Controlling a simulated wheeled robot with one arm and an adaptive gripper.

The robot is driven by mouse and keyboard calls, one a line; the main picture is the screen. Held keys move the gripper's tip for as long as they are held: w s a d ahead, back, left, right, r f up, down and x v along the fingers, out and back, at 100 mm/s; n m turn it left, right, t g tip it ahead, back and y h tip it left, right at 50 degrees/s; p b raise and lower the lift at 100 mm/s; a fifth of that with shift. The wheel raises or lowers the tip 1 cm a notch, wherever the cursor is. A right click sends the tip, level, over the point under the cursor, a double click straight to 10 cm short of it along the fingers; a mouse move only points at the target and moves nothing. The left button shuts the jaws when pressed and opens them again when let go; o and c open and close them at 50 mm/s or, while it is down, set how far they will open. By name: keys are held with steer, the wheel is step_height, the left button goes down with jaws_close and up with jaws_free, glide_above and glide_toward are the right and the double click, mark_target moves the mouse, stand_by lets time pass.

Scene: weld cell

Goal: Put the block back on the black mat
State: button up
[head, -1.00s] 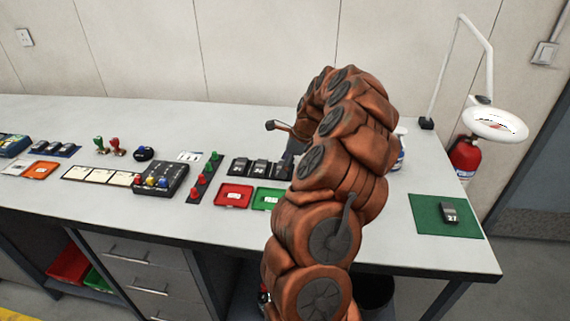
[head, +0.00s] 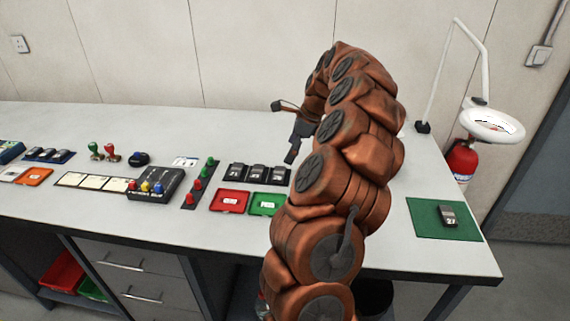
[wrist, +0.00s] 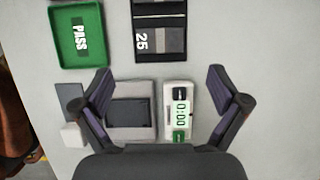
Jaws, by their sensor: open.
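A dark block marked 27 (head: 448,216) lies on a green mat (head: 422,222) at the right end of the bench. The black mat (head: 247,182) is mid-bench with three dark numbered blocks in a row on it. In the wrist view, part of the black mat (wrist: 160,58) shows with a block marked 25 (wrist: 163,40). My gripper (head: 291,157) is raised above the bench, right of the black mat. In the wrist view my gripper (wrist: 158,80) is open, its fingers apart and empty, above a grey device (wrist: 128,112) and a timer reading 0:00 (wrist: 180,112).
Red (head: 230,201) and green (head: 267,203) trays sit in front of the black mat. A button box (head: 156,185) and a strip of knobs (head: 200,184) stand to the left. A white lamp (head: 492,124) overhangs the back right. The bench around the green mat is clear.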

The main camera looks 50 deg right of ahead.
steer(key=shift+v, duration=2.1)
steer(key=w+a+r+n+g, duration=0.15)
steer(key=a+n, duration=0.25)
steer(key=a, duration=0.4)
steer(key=w+a+r+n, duration=0.2)
steer(key=a+n, duration=0.2)
steer(key=a, duration=0.4)
steer(key=s+a+n+g, duration=0.1)
steer(key=s+a+n, duration=0.25)
steer(key=a, duration=0.45)
steer(key=s+a+n+g, duration=0.1)
steer(key=s+a+n, duration=0.1)
steer(key=a+n, duration=0.4)
steer(key=s+a+f+n+h, duration=0.1)
steer(key=s+a+f+n, duration=0.1)
steer(key=s, duration=0.5)
steer(key=s+a+f+n+g, duration=0.1)
steer(key=s+a+f+n, duration=0.2)
steer(key=s+a+n, duration=0.2)
steer(key=s+a+f+n+g+h, duration=0.1)
steer(key=s+a+f+n, duration=0.2)
steer(key=s, duration=0.8)
steer(key=shift+a+f+n+h, duration=0.2)
steer(key=shift+a+n+h, duration=0.15)
steer(key=shift+n, duration=0.4)
